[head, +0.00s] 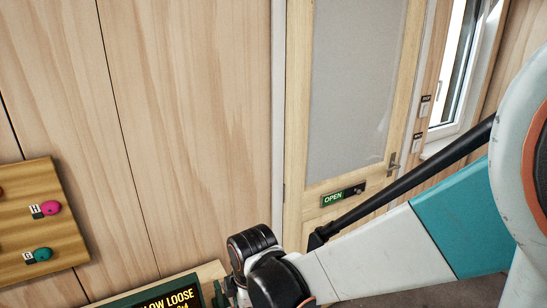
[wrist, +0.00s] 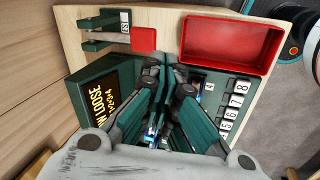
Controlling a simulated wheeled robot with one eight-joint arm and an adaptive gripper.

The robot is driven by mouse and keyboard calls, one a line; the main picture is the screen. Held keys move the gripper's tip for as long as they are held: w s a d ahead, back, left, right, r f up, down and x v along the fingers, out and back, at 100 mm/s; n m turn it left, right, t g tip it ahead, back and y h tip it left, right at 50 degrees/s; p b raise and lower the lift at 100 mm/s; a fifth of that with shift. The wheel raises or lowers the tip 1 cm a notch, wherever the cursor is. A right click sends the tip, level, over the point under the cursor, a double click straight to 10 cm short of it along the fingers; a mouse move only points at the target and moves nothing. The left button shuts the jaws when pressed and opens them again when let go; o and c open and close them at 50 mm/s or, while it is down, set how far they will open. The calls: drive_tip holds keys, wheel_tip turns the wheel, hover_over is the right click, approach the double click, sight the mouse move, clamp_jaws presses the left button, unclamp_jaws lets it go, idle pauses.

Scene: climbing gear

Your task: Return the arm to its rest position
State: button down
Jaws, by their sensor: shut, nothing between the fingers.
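My arm (head: 400,245) reaches from the right edge of the head view down to the bottom middle, bent at a dark joint. My gripper (wrist: 171,80) shows in the wrist view with its dark green fingers drawn together and nothing visible between them. The fingers are in front of a wooden board (wrist: 262,85) carrying a green device, and hide part of it. I cannot tell how far the fingertips are from the device. In the head view the gripper itself is not clearly visible.
The device has a lit display (wrist: 103,100), a red tray (wrist: 231,45), a red block (wrist: 144,40) and number keys (wrist: 233,105). A door (head: 296,210) with an OPEN sign (head: 343,194) stands behind my arm. A board with coloured holds (head: 50,208) is at left.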

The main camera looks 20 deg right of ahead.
drive_tip(key=s+d+r+m+t+b, duration=0.4)
drive_tip(key=s+d+m, duration=0.6)
drive_tip(key=m, duration=0.8)
drive_tip(key=d+r+b, duration=0.1)
drive_tip(key=r+b, duration=0.1)
drive_tip(key=b, duration=0.1)
drive_tip(key=shift+s+h, duration=0.15)
drive_tip(key=shift+h, duration=0.15)
